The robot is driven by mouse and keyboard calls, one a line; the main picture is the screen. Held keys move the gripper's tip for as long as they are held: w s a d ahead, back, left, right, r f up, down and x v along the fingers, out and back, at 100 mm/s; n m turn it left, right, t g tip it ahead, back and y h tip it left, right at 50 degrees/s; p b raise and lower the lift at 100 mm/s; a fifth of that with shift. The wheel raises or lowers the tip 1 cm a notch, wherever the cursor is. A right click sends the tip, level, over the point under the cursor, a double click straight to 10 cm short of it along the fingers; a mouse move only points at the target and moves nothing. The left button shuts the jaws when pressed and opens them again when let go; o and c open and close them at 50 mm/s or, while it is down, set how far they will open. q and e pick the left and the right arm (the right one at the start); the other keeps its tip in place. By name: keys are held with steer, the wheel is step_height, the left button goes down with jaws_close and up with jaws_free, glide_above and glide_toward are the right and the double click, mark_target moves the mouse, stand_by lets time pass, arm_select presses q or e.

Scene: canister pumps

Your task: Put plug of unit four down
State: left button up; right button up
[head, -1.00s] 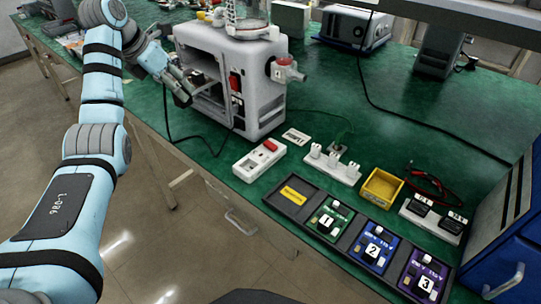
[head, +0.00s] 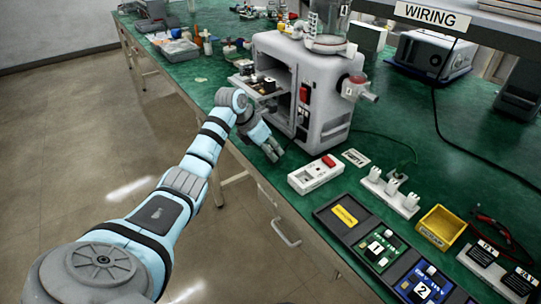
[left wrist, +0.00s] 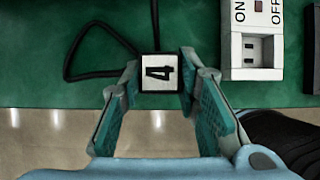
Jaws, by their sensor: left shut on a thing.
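The plug (left wrist: 159,74) is a small block with a white face marked 4. In the left wrist view it sits between the fingers of my left gripper (left wrist: 160,68), which is shut on it. A black cable (left wrist: 84,76) runs from the plug in a loop over the green bench. In the head view my left gripper (head: 273,149) is low at the bench's front edge, left of the white switch box (head: 315,174). I cannot make out the plug there. The grey pump unit (head: 322,115) stands just behind the gripper. My right gripper is not in view.
The switch box's ON/OFF end and sockets show in the left wrist view (left wrist: 252,45). A white rack (head: 391,196), a yellow bin (head: 441,227) and a black tray with numbered boards (head: 352,238) stand to the right. A loaded shelf (head: 262,87) sticks out of the pump unit.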

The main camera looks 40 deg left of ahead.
arm_select(q)
steer(key=shift+f, duration=0.9)
steer(key=shift+f, duration=0.15)
steer(key=o, duration=1)
steer(key=shift+o, duration=0.7)
steer(key=shift+a+r, duration=0.1)
steer(key=shift+r, duration=0.35)
steer(key=p+v, duration=0.2)
steer(key=v, duration=0.9)
steer(key=shift+s+r, duration=0.2)
steer(key=shift+r, duration=0.05)
